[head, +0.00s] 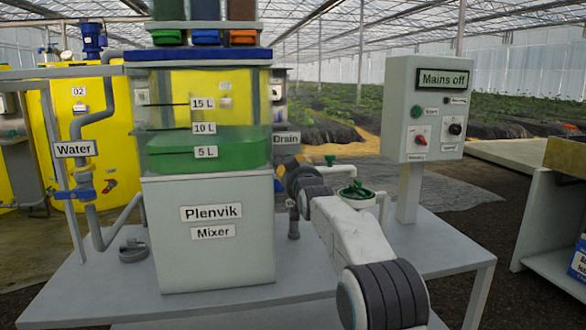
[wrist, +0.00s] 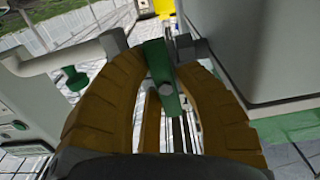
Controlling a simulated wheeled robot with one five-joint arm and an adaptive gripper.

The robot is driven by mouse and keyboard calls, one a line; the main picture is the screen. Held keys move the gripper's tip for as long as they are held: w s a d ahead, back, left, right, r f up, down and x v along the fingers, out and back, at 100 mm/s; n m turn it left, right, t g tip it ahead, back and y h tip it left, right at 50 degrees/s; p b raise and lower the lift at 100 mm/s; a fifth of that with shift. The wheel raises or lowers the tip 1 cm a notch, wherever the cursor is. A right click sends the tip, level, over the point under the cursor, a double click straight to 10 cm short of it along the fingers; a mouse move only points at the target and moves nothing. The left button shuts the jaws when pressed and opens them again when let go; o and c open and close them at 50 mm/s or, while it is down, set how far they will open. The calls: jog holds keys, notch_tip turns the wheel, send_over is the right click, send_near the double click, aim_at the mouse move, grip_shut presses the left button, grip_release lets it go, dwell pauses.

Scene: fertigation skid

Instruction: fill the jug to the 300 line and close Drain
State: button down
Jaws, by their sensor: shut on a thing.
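The Drain label (head: 286,138) is on the right side of the mixer (head: 212,262). In the wrist view, my gripper (wrist: 165,75) is shut on a green lever handle (wrist: 158,68), held between its two brown fingers beside the mixer wall. In the head view, my gripper (head: 293,172) is below the Drain label, and my arm hides most of the valve. I cannot tell from these frames how far the valve is turned. I cannot make out the jug or its 300 line in either view. The tank (head: 160,152) holds green liquid between its 5 L and 10 L marks.
A control box (head: 428,108) reads "Mains off". The Water line's blue lever (head: 82,194) is at the left. The table (head: 455,248) is clear at the right.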

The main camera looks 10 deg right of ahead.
jog(key=shift+r+n+p, duration=0.2)
jog(key=shift+n+p, duration=0.2)
jog(key=shift+f+n+p, duration=0.1)
jog(key=shift+n+p, duration=0.25)
jog(key=shift+n, duration=0.55)
jog(key=c, duration=0.9)
grip_release()
jog(key=shift+c, duration=0.2)
jog(key=shift+s, duration=0.2)
jog(key=s, duration=1.1)
jog(key=shift+s, duration=0.3)
